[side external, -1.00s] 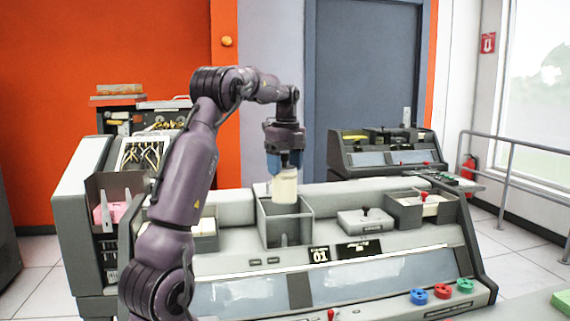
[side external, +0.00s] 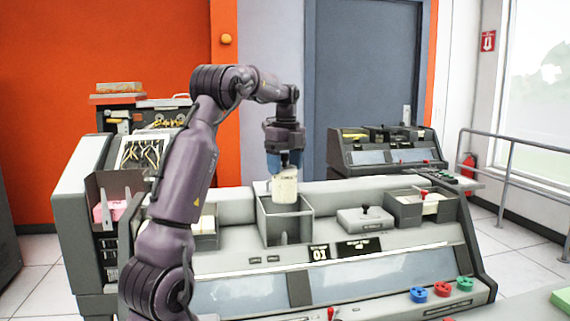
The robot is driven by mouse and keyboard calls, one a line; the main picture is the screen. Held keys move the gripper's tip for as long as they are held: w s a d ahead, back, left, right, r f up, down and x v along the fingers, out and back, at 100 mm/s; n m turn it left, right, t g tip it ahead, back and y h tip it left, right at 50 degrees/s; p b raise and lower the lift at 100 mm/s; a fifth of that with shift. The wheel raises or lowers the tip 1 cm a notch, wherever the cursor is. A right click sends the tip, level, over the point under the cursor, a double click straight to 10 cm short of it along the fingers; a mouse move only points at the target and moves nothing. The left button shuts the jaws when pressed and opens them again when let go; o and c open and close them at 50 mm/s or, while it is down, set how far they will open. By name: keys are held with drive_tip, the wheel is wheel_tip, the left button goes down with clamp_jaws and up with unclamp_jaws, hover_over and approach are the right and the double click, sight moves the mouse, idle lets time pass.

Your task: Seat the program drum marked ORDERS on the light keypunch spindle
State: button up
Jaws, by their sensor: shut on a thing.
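My gripper (side external: 285,163) points down and is shut on a cream, drum-like piece (side external: 284,187). Small dark lettering shows near its top, too small to read surely as ORDERS. The piece hangs upright above an open grey box (side external: 286,229) on the light grey machine (side external: 230,238). Its lower end is at about the level of the box's rim; whether it is inside or behind the front wall I cannot tell.
A grey block with a dark knob (side external: 366,219) and a card tray (side external: 422,208) stand right of the box. Another tray (side external: 205,226) is at left, partly behind my arm. Blue, red and green pieces (side external: 442,289) lie at front right. A darker machine (side external: 386,152) stands behind.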

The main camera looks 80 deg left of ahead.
sight(285, 201)
drive_tip(key=shift+f, duration=0.2)
drive_tip(key=shift+f, duration=2.6)
drive_tip(key=shift+f, duration=0.35)
drive_tip(key=shift+f, duration=1.8)
drive_tip(key=shift+f, duration=0.15)
drive_tip(key=shift+f, duration=1.7)
drive_tip(key=shift+f, duration=0.25)
